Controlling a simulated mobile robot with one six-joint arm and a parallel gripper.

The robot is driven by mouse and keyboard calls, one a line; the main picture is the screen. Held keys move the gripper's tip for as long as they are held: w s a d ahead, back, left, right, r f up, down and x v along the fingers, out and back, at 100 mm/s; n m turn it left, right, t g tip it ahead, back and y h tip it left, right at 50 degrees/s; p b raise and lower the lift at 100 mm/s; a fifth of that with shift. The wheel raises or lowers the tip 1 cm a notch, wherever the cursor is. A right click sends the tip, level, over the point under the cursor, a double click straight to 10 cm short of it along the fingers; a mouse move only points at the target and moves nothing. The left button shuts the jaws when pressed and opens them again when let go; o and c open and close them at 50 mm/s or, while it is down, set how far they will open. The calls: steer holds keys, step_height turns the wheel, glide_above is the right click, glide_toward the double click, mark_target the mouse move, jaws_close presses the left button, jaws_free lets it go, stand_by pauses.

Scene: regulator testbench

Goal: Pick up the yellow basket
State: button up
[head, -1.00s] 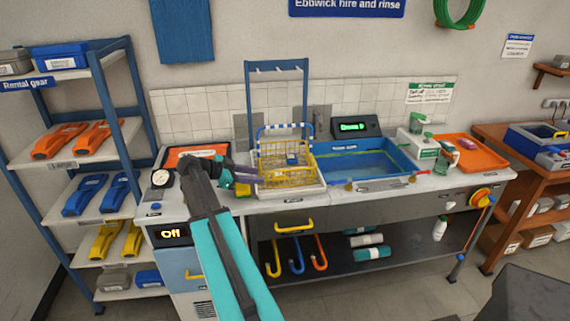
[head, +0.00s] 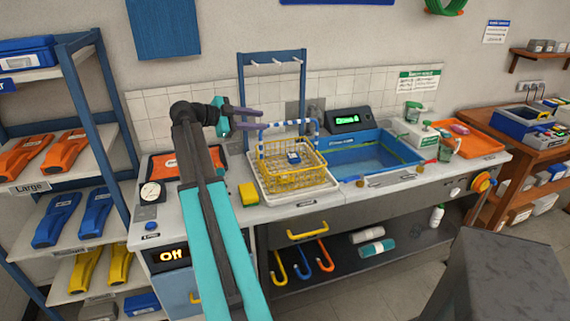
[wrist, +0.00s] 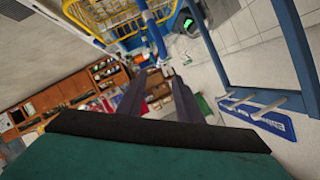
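The yellow wire basket (head: 285,168) sits upright on a white tray (head: 300,201) on the counter, left of the blue sink. Its blue-and-white striped handle (head: 290,124) stands up over it. A small blue-and-white item (head: 294,157) lies inside. My gripper (head: 260,120) is at the upper left of the basket in the head view, its purple fingers pointing right towards the handle. In the wrist view the fingers (wrist: 158,100) are apart with nothing between them. The basket (wrist: 105,18) shows there at the top edge, with its handle (wrist: 153,35) beyond the fingertips.
A blue rack with hooks (head: 272,62) stands behind the basket. The blue sink (head: 365,155) is to its right, and a yellow sponge (head: 249,194) to its left. A gauge (head: 151,192) and an orange-topped tray (head: 160,165) lie at the counter's left end.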

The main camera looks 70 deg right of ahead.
mark_target(285, 123)
steer(key=shift+r, duration=0.2)
steer(key=shift+s+d, duration=0.1)
steer(key=p+x, duration=0.2)
steer(key=x, duration=0.6)
steer(key=shift+s+d, duration=0.25)
steer(key=shift+d, duration=0.05)
steer(key=shift+f, duration=0.15)
steer(key=shift+p+x, duration=1.45)
steer(key=shift+x, duration=1.1)
steer(key=shift+f, duration=0.15)
